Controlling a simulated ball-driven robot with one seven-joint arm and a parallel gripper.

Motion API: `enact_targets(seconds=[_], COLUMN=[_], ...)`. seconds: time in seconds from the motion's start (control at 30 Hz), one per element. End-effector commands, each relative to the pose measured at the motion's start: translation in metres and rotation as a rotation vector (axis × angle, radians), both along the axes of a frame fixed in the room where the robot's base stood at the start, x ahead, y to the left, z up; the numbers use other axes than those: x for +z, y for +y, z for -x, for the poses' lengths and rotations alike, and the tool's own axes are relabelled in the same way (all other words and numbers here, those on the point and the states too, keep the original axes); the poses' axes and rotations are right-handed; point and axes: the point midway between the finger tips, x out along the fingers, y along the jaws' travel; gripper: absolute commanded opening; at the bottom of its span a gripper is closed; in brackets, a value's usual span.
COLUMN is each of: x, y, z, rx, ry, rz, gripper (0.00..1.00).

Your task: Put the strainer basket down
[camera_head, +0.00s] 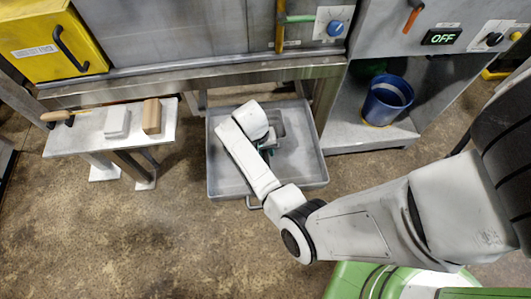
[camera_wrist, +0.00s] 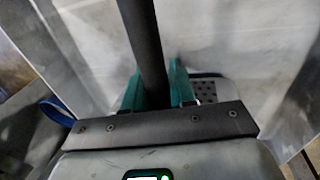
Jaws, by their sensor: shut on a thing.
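My gripper (camera_wrist: 156,92) has its teal fingers shut on a dark bar (camera_wrist: 148,45), which looks like the strainer basket's handle. Behind the right finger is a grey plate with dark holes (camera_wrist: 208,89), apparently part of the basket; most of it is hidden. In the head view my gripper (camera_head: 267,146) is low over the grey tray (camera_head: 225,185), mostly covered by my arm. A small grey recess or box (camera_head: 278,122) shows beside it in the tray. I cannot tell whether the basket touches the tray floor.
A side bench (camera_head: 85,143) at left holds a white block (camera_head: 117,122), a brown block (camera_head: 152,116) and a wooden-handled tool (camera_head: 62,116). A blue bucket (camera_head: 388,100) stands on the shelf at right. The machine front (camera_head: 160,35) rises behind the tray.

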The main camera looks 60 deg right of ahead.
Motion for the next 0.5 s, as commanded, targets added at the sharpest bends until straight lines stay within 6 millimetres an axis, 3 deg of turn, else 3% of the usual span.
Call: enact_targets(seconds=[0.1,0.5], x=[-0.0125,-0.0164], y=[0.0,-0.0001], z=[-0.0001,-0.0002], rx=[-0.001,-0.001], ry=[-0.001,-0.002], rz=[0.0,0.001], gripper=[0.0,0.0])
